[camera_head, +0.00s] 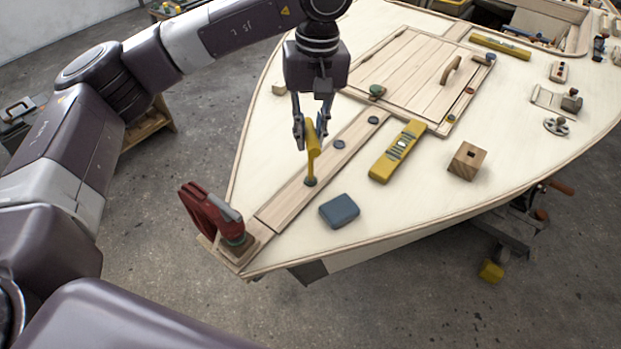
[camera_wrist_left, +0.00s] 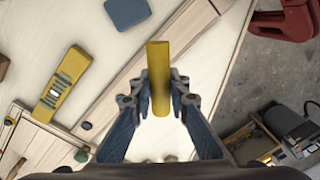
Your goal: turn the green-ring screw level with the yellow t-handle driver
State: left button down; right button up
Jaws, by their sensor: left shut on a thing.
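The yellow T-handle driver (camera_head: 312,153) stands upright over the wooden plank (camera_head: 300,192) near the bow. Its tip meets a dark screw with a greenish rim (camera_head: 310,182); the ring's colour is hard to make out. My left gripper (camera_head: 312,139) is shut on the driver's yellow handle from above. In the left wrist view the handle (camera_wrist_left: 158,75) lies between the fingers of my left gripper (camera_wrist_left: 157,100). The screw is hidden there. My right gripper is not in view.
A red clamp (camera_head: 205,212) grips the bow tip. A blue-grey block (camera_head: 339,211), a yellow level (camera_head: 397,151) and a wooden block (camera_head: 467,161) lie on the pale deck. More dark screws (camera_head: 339,144) sit along the plank. A hatch (camera_head: 413,68) lies behind.

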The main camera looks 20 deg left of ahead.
pick_arm(q)
jog(key=m, duration=0.3)
